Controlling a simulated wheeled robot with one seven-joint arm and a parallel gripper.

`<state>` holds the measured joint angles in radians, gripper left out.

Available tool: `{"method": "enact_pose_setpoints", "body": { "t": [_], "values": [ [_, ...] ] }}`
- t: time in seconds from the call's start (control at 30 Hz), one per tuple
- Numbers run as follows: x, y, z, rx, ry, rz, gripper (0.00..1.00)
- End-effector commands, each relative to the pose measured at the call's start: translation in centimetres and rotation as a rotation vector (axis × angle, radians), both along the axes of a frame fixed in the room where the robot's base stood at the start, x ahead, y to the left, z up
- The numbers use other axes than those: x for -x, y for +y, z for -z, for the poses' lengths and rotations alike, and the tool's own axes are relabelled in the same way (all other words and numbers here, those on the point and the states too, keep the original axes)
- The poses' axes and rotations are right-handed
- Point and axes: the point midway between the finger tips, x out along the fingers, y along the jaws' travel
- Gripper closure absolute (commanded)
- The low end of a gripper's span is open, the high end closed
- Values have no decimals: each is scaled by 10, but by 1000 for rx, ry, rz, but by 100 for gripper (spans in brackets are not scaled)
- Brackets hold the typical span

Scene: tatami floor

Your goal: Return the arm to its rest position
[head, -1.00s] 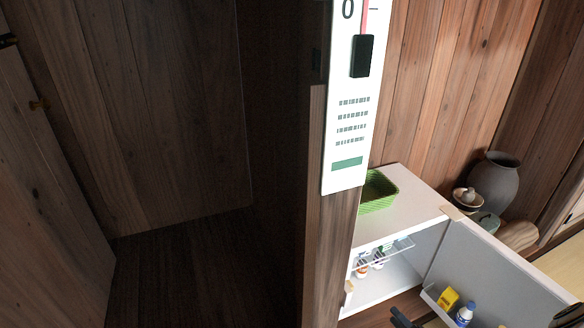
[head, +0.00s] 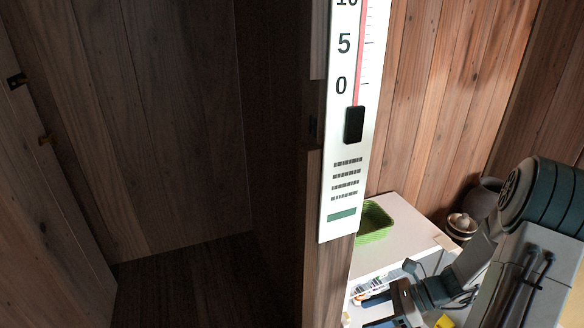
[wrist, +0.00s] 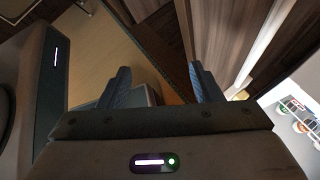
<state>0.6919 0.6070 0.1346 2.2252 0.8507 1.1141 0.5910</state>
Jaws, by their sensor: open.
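My gripper (head: 376,309) shows at the bottom of the head view, in front of the open white fridge (head: 403,216). My arm comes in from the right edge and bends down to it. In the wrist view my gripper (wrist: 158,85) has its two blue-grey fingers spread well apart. Nothing is between the fingertips. The arm hides much of the fridge's inside and its door.
A green basket (head: 373,222) sits on the fridge top. A small lidded pot (head: 461,225) and a dark vase (head: 487,192) stand behind. A thermometer board (head: 343,190) hangs on a wooden post. A dark wooden compartment (head: 180,150) stands open at left.

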Motion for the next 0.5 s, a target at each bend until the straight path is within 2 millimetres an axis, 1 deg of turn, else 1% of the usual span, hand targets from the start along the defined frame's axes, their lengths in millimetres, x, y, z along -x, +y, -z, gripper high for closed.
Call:
{"method": "enact_pose_setpoints", "body": {
  "t": [0.03, 0.3, 0.5],
  "values": [
    [4, 6, -24, 56, -52, -83, 41],
    [32, 27, -101, 318, -314, -513, 41],
    [53, 36, -156, 498, -513, -827, 41]
  ]
}}
